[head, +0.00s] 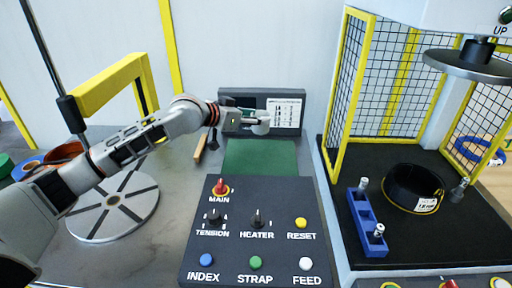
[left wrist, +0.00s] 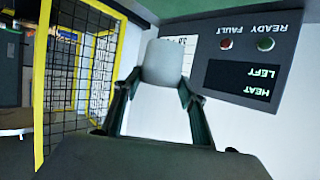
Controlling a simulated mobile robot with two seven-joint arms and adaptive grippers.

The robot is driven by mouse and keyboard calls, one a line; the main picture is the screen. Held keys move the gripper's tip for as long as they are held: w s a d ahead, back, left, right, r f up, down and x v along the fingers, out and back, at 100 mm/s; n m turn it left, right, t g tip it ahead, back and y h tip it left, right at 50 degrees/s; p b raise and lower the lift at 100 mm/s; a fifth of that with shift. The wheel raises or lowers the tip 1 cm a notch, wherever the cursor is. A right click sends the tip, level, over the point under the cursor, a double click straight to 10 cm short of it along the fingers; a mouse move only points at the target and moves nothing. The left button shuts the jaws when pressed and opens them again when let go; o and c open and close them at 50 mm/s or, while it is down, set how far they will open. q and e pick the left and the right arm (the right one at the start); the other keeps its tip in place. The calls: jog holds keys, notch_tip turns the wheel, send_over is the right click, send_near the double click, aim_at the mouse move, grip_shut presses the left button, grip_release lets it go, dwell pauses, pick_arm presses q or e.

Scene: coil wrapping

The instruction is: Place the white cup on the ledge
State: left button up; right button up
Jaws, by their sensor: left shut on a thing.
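The white cup (head: 262,123) is in front of the dark display panel, above the far end of the green surface (head: 260,158). My left gripper (head: 248,120) reaches in from the left and is shut on the cup. In the left wrist view the cup (left wrist: 163,62) sits between the two fingertips of the gripper (left wrist: 160,88), tilted little in that picture. The cup's far side is hidden. Which surface is the ledge is not certain; the green surface below the cup is bare. My right gripper is not in view.
The display panel (head: 288,104) with a white label stands close behind the cup. The button console (head: 252,235) is in front. A yellow mesh guard (head: 347,95) and a black coil (head: 413,188) are to the right. A grey turntable (head: 115,206) is at left.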

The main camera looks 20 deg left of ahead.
aim_at(255, 129)
pick_arm(q)
notch_tip(255, 129, down, 5)
jog(key=shift+r, duration=0.2)
jog(key=shift+f+b, duration=0.65)
jog(key=shift+f, duration=2.35)
jog(key=shift+f, duration=0.15)
jog(key=o, duration=1.1)
